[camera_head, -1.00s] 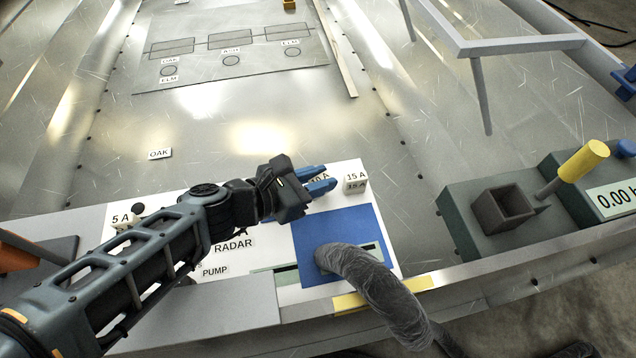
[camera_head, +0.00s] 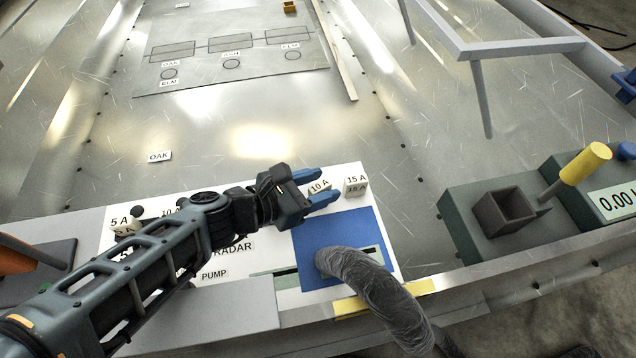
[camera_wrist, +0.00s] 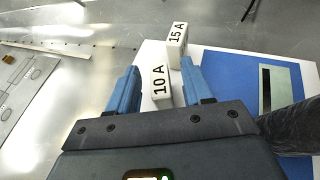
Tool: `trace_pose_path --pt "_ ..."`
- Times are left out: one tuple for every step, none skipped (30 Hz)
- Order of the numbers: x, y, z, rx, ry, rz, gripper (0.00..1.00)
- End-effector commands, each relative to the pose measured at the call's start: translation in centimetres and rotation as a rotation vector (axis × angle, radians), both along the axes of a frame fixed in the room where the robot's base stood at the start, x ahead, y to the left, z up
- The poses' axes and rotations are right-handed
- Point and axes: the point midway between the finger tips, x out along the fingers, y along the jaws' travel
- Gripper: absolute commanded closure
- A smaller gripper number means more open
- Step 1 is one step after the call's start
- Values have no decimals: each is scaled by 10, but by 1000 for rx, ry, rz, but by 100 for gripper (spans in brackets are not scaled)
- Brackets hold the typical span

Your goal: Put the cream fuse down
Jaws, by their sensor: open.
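The cream fuse marked 10 A (camera_head: 319,188) stands on the white panel (camera_head: 264,268). In the wrist view the 10 A fuse (camera_wrist: 160,86) stands upright between my two blue fingers, with gaps beside it. My gripper (camera_head: 322,187) is open around it and does not clamp it. A second cream fuse marked 15 A (camera_head: 356,187) stands just beyond, to the right; it also shows in the wrist view (camera_wrist: 176,40).
A blue plate (camera_head: 330,229) with a slot lies right of my gripper, and a thick grey hose (camera_head: 362,275) crosses it. A green block with a dark square socket (camera_head: 503,212) stands further right. The metal floor beyond the panel is mostly clear.

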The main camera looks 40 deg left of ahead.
Motion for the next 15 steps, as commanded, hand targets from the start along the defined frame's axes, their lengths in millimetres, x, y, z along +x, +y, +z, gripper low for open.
trace_pose_path --pt "-5 3 3 1 1 3 50" --pt "-8 4 5 2 0 2 50" --pt "-14 6 7 2 -1 2 50" --pt "-18 7 9 1 0 3 50" --pt "-23 9 12 1 0 4 50" --pt "-31 11 15 2 0 5 50" --pt "-36 13 17 1 0 4 50" --pt "-42 15 20 0 0 5 50" --pt "-50 17 23 1 0 4 50" --pt "-55 19 25 2 0 4 50" --pt "-61 21 28 1 0 4 50" --pt "-67 23 31 1 0 3 50" --pt "-72 25 33 1 0 4 50" --pt "-77 26 34 2 0 4 50" --pt "-82 28 37 0 0 3 50"
